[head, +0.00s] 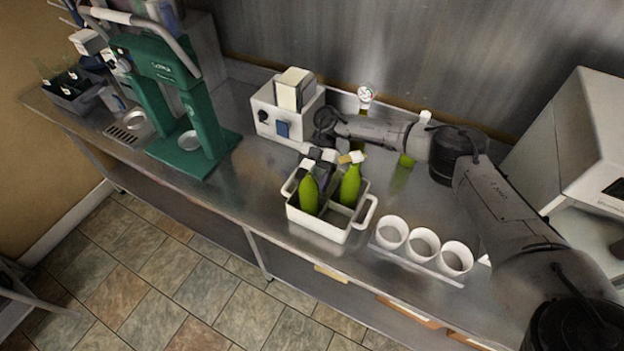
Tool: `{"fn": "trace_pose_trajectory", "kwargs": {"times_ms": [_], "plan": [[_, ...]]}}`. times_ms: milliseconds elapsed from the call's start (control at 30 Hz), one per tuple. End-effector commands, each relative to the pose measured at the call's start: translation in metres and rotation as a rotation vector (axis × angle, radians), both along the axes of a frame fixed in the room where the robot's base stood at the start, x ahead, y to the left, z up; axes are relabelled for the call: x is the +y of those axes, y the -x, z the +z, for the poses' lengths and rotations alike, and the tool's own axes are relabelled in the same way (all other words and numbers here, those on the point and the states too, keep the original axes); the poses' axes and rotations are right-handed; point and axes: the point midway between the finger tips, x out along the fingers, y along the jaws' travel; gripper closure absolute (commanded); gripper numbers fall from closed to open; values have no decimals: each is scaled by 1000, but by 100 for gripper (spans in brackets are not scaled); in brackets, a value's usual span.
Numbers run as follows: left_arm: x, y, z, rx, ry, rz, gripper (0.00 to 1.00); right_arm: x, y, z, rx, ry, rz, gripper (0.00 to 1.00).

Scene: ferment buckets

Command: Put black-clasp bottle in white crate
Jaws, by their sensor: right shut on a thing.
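The white crate (318,229) stands near the front edge of the steel counter, with a handle at each end. Two green bottles are upright in it. My right gripper (318,160) comes down over the crate and is shut on the neck of the left green bottle (308,196). The gripper covers most of that bottle's top, so its clasp colour is unclear. I cannot tell whether its base touches the crate floor. The right green bottle (350,187) has a pale yellowish top and stands in another part of the crate. My left gripper is out of view.
Three white cups (423,244) stand in a row right of the crate. Another green bottle (406,161) is partly behind my right arm. A bottle with a gauge (364,100) stands at the back. A white box (287,112) and a green press (190,115) are to the left.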

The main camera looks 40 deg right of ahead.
Motion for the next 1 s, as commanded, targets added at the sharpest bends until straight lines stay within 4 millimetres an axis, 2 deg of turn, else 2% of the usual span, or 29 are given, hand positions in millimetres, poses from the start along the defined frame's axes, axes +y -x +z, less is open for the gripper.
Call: {"fn": "trace_pose_trajectory", "kwargs": {"times_ms": [433,467,767,1000], "plan": [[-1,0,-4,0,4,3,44,0,-1,-7,-1,-1,0,80],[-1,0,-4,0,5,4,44,0,-1,-7,-2,-2,0,35],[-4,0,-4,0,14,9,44,0,0,-7,-1,-1,0,7],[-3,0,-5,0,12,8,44,-1,0,-9,1,1,0,7]]}}
